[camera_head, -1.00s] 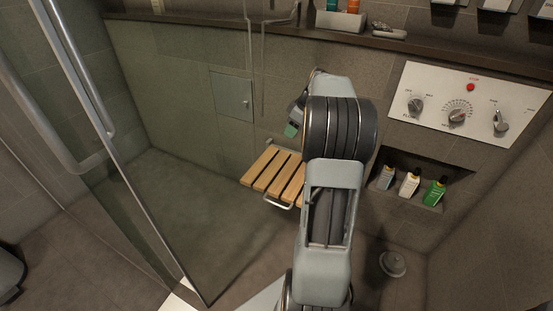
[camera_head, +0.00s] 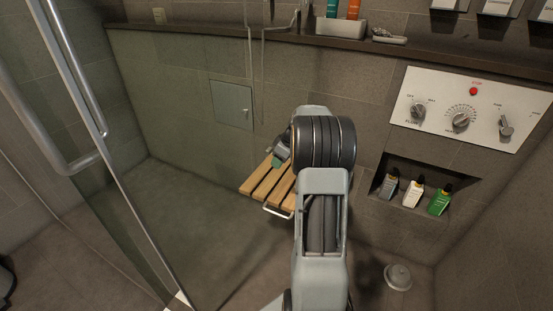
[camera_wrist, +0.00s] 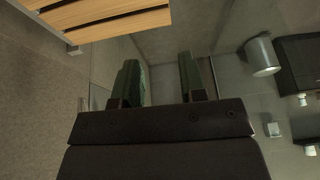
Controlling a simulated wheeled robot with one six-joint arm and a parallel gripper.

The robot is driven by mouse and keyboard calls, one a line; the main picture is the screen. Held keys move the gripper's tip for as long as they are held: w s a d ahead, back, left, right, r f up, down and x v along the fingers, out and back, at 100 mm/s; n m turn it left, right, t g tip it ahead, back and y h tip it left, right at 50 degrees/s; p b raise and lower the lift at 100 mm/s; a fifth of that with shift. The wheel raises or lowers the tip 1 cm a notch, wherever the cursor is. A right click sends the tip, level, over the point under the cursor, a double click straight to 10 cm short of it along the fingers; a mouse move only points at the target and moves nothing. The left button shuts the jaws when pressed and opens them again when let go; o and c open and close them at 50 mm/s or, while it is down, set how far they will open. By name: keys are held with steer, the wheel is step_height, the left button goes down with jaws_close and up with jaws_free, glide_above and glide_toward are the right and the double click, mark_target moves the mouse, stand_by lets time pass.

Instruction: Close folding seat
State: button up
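The folding seat (camera_head: 268,188) has light wooden slats and a metal front bar. It is folded down, sticking out from the tiled shower wall. My arm hides its right part in the head view. My gripper (camera_head: 277,160) appears over the rear slats in the head view, mostly hidden behind my wrist. In the wrist view the seat slats (camera_wrist: 110,22) show at the top left, to one side of the fingers. My gripper (camera_wrist: 160,82) is open there, with its two dark green fingers apart and nothing between them. I cannot tell any contact with the seat.
A glass door with a metal handle (camera_head: 85,160) stands at the left. A control panel (camera_head: 465,110) and a niche with several bottles (camera_head: 413,193) are right of my arm. A ledge (camera_head: 215,33) runs above. The floor left of the seat is clear.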

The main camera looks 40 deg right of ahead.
jaws_close()
stand_by(0.4)
stand_by(1.0)
steer(key=c, duration=0.7)
jaws_free()
steer(key=o, duration=0.7)
steer(key=p+v, duration=0.4)
steer(key=v, duration=0.9)
steer(key=shift+s+r, duration=0.25)
steer(key=shift+r, duration=0.05)
steer(key=shift+a, duration=0.15)
